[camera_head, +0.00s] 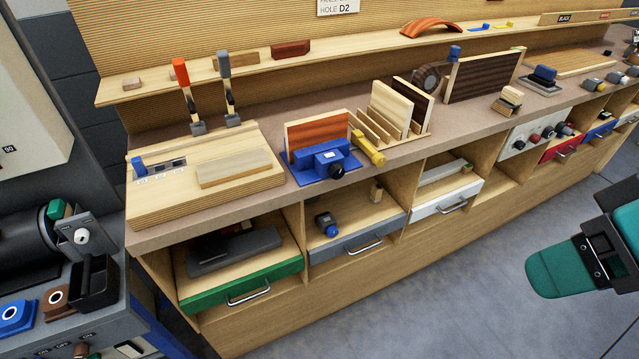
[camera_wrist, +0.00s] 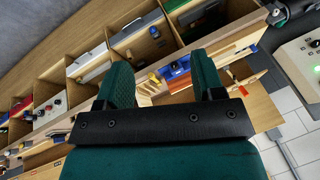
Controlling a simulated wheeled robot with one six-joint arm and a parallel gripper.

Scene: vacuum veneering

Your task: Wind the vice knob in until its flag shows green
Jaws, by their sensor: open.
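The blue vice (camera_head: 312,163) stands on the bench top near its front edge, with a reddish-brown panel (camera_head: 318,132) upright behind its front body. Its black knob (camera_head: 336,170) faces the front of the bench. I cannot make out the flag or its colour. The vice also shows small between the fingers in the wrist view (camera_wrist: 176,68). My gripper (camera_head: 590,250), with teal fingers, is at the right edge of the head view, well away from the vice. It is open and empty, and its fingers also show in the wrist view (camera_wrist: 160,62).
A yellow tool (camera_head: 368,149) lies right beside the vice. A pale wooden board (camera_head: 150,209) lies to its left, and a slotted rack (camera_head: 412,128) with panels stands to its right. Partly open drawers with handles (camera_head: 250,293) stick out below. The floor (camera_head: 440,290) in front is clear.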

